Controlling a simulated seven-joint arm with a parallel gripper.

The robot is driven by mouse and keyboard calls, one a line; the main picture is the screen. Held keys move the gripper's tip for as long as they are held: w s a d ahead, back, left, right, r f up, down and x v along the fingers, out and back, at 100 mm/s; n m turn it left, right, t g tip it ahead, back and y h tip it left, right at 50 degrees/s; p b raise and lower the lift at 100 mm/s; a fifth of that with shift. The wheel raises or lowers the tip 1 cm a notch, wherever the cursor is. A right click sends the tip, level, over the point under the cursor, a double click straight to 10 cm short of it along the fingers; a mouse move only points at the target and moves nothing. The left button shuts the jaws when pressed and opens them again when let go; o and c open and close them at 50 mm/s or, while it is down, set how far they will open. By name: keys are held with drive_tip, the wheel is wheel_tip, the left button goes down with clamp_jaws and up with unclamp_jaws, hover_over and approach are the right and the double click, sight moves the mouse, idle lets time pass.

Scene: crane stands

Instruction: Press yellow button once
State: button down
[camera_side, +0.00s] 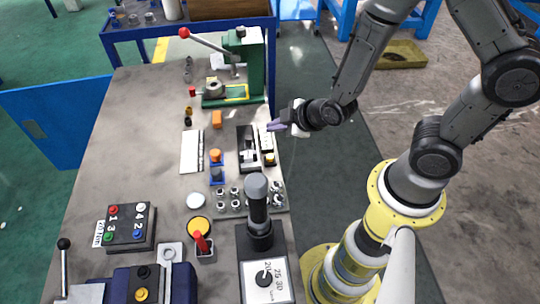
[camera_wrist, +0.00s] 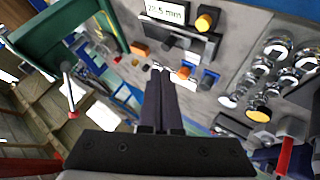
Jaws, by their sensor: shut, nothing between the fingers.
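My gripper (camera_side: 274,126) is shut and empty, held near the table's right edge beside a black measuring device (camera_side: 247,150). Its dark fingers also show closed together in the wrist view (camera_wrist: 160,80). A small yellow button (camera_side: 269,159) sits at the lower right of the device; in the wrist view a yellow-orange button (camera_wrist: 206,18) shows beside a display marked in mm. My fingers are apart from it. Another yellow button (camera_side: 141,294) is on a dark blue box at the front left of the table, far from my gripper.
A green lever press (camera_side: 256,60) stands behind my gripper. Orange (camera_side: 216,155) and blue-based (camera_side: 217,174) blocks, several shiny metal parts (camera_side: 235,198) and a dark upright cylinder (camera_side: 258,205) stand nearby. A numbered four-colour button box (camera_side: 127,228) is at left. The table's middle left is clear.

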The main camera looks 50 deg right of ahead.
drive_tip(key=shift+f, duration=0.1)
drive_tip(key=shift+f, duration=4.3)
drive_tip(key=shift+f, duration=0.1)
drive_tip(key=shift+f, duration=0.3)
drive_tip(key=shift+f, duration=0.45)
drive_tip(key=shift+r, duration=0.85)
drive_tip(key=shift+r, duration=0.1)
drive_tip(key=shift+r, duration=2.45)
